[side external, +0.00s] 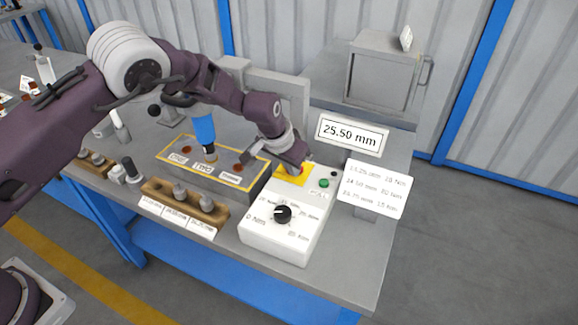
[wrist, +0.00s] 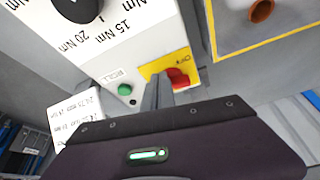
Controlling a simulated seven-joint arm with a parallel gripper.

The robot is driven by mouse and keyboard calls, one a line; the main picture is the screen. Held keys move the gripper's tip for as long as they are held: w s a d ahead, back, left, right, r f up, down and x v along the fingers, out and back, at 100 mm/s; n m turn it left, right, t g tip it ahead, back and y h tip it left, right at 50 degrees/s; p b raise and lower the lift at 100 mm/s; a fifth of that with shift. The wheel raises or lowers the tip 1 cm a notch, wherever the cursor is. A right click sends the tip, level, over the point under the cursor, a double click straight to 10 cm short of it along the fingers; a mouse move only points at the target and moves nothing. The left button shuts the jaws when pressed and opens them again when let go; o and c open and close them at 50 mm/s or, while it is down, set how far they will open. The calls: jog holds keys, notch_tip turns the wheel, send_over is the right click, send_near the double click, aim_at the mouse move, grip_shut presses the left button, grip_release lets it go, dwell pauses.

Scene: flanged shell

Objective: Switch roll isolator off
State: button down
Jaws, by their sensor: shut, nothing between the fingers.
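The roll isolator is a red rotary handle (wrist: 178,79) on a yellow plate (wrist: 158,67) marked OFF. In the wrist view the handle lies close beside my gripper's fingers (wrist: 158,93); whether they touch it I cannot tell. I cannot tell which position the handle points to. In the side view the yellow plate (side external: 291,178) sits at the far end of the white control box (side external: 278,240), and my gripper (side external: 296,167) is right over it, hiding most of the handle. My gripper is shut and holds nothing.
A green button (side external: 324,183) labelled ROLL and a black torque dial (side external: 283,213) share the box. A display reading 25.50 mm (side external: 352,134) and a note card (side external: 372,189) stand to the right. A yellow-edged block (side external: 250,190) stands left.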

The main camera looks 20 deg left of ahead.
jog(key=shift+w+a, duration=0.15)
jog(key=shift+w+a+r, duration=0.1)
jog(key=shift+w+a, duration=0.4)
jog(key=shift+w, duration=0.15)
jog(key=s+d+v, duration=0.1)
jog(key=v, duration=0.9)
jog(key=shift+d, duration=0.4)
jog(key=shift+s, duration=0.1)
